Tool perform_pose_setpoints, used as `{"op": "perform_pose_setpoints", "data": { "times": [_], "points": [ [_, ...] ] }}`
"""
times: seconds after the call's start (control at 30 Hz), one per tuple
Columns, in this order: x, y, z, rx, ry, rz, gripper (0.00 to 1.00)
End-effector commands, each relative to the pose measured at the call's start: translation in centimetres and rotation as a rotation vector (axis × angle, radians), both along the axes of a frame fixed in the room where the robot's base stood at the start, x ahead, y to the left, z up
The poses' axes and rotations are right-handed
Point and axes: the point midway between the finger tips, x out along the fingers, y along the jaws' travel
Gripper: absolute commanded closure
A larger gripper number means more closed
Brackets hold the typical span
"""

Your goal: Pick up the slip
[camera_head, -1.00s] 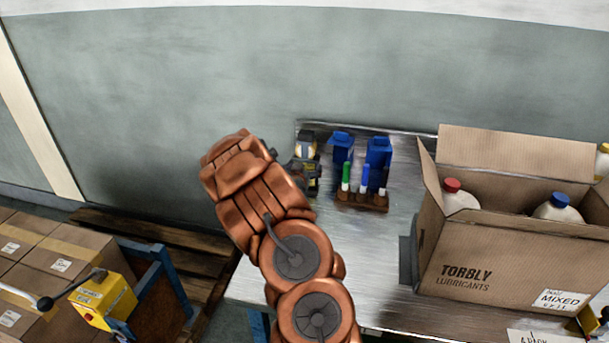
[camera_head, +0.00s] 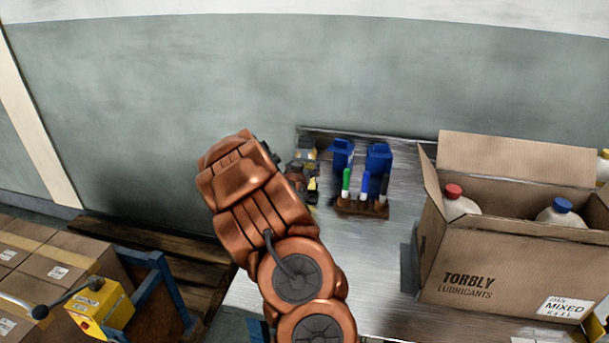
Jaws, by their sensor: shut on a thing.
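My gripper (camera_head: 298,176) is mostly hidden behind my copper-coloured arm, at the left back of the metal table (camera_head: 345,275). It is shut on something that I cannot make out. A grey and yellow device (camera_head: 306,152) stands right beside it, partly covered. I cannot clearly see a slip at the gripper. At the bottom edge, a thin strip of a white paper (camera_head: 524,340) shows in front of the carton, mostly cut off.
A wooden holder (camera_head: 362,207) with green, blue and black markers stands before two blue items (camera_head: 378,158). An open carton (camera_head: 490,265) with bottles fills the right. A yellow lever box (camera_head: 100,308), a blue frame and cartons are at left. The table's middle is clear.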

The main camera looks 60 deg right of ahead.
Motion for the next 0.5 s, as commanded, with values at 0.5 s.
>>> {"op": "perform_pose_setpoints", "data": {
  "times": [0.5],
  "points": [
    [-4.6,3.5,1.1,0.002,-0.001,-0.001,0.34]
  ]
}}
